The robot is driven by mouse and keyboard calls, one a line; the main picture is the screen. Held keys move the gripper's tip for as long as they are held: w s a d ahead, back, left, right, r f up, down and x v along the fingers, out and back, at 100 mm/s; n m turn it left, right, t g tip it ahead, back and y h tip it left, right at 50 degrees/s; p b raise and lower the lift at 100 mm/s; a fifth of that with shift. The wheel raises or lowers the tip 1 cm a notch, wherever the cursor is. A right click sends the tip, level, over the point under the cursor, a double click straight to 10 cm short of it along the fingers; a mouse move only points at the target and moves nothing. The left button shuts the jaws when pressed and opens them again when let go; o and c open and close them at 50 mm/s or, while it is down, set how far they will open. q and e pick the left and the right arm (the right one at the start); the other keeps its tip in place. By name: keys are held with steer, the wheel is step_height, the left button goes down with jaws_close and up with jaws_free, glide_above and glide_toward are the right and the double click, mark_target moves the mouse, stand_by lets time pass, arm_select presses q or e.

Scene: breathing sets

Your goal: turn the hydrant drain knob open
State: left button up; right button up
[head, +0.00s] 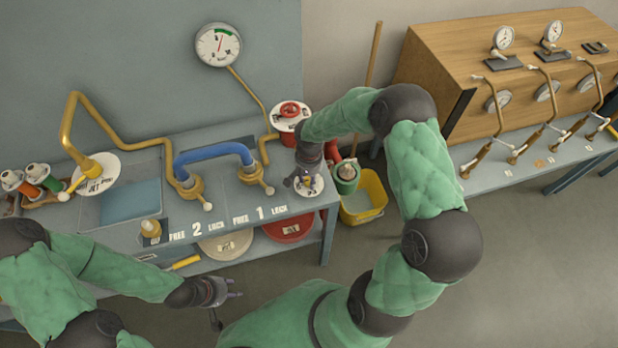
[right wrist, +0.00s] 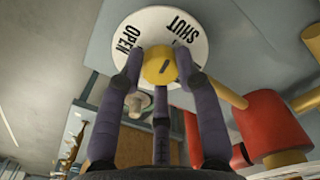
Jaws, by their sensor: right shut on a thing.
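The hydrant drain knob is a yellow knob (right wrist: 159,66) on a round white plate (right wrist: 145,22) marked OPEN at left and SHUT at right in the right wrist view. A short dark mark shows on the knob's face. My right gripper (right wrist: 160,75) is shut on the knob, with its dark fingers around it. In the head view my right gripper (head: 308,183) is at the bench's right end, over the small white plate and partly hiding it. My left gripper (head: 228,295) is apart from the bench's front edge, its fingers spread and empty.
A red hydrant (head: 290,112) stands just behind the right gripper. A yellow bucket (head: 365,195) and a broom handle (head: 374,55) are to the right. A blue hose (head: 215,152) arches over the bench. A wooden cabinet (head: 480,60) with gauges stands at the far right.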

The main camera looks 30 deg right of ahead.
steer(key=n, duration=0.3)
steer(key=shift+s+a+f+n, duration=0.15)
steer(key=shift+n, duration=0.25)
steer(key=n, duration=0.7)
steer(key=shift+s, duration=0.1)
steer(key=shift+n+p, duration=0.45)
steer(key=shift+n, duration=1.45)
steer(key=o, duration=1.1)
steer(key=shift+o, duration=0.2)
steer(key=shift+d, duration=0.2)
